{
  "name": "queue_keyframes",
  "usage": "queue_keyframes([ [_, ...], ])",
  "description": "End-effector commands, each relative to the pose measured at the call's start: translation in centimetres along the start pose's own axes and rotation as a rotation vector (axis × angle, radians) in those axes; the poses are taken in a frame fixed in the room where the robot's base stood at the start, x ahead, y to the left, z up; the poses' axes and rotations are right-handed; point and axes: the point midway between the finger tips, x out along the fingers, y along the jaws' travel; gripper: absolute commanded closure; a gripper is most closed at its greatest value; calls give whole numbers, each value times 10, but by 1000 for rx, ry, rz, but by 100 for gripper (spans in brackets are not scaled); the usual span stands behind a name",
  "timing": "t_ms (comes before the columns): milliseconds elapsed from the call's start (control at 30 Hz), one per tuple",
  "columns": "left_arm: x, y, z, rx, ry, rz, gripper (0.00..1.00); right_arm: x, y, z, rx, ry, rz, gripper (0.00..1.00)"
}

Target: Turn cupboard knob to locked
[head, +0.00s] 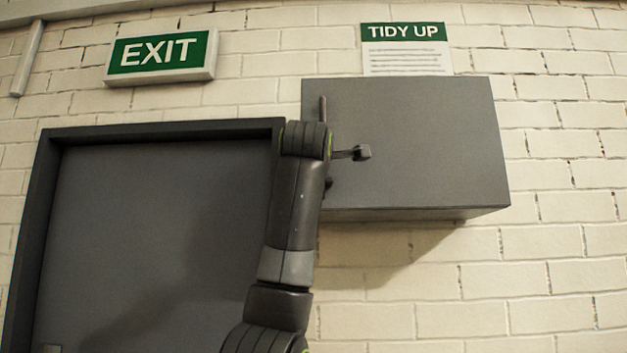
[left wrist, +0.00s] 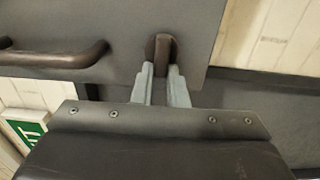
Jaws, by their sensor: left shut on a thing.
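The grey cupboard (head: 420,140) hangs on the wall with its door closed. Its dark knob (left wrist: 162,52), a raised bar on a round base, shows in the left wrist view near the door's edge. My left gripper (left wrist: 161,70) is shut on the knob, one pale finger on each side of the bar. In the head view my left arm reaches up to the cupboard's left part, and its wrist hides the fingers and most of the area around the knob. My right gripper is not in view.
A dark bar handle (left wrist: 60,58) sits beside the knob on the cupboard door; its upper end shows in the head view (head: 322,108). A dark door (head: 150,240) stands to the left, under an EXIT sign (head: 160,52). A TIDY UP notice (head: 405,48) is above the cupboard.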

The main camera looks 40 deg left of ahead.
Motion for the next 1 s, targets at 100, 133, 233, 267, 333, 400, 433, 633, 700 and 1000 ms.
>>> queue_keyframes([
  [100,0,0,1,-11,-1,1,100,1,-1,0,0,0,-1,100],
  [133,0,0,1,-13,-1,1,100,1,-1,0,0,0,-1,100],
  [233,0,0,1,-15,-1,1,100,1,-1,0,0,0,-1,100],
  [267,0,0,1,-15,-1,1,100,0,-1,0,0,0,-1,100],
  [333,0,0,0,-15,-1,1,100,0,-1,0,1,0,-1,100],
  [400,0,0,0,-15,-1,2,100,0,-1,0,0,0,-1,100],
  [433,0,0,0,-15,-1,2,100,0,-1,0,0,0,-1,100],
  [633,0,0,0,-14,-1,2,68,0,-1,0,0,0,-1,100],
  [700,0,0,0,-14,-1,1,65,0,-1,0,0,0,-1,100],
  [1000,-4,-1,0,-14,-1,2,65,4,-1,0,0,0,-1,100],
])
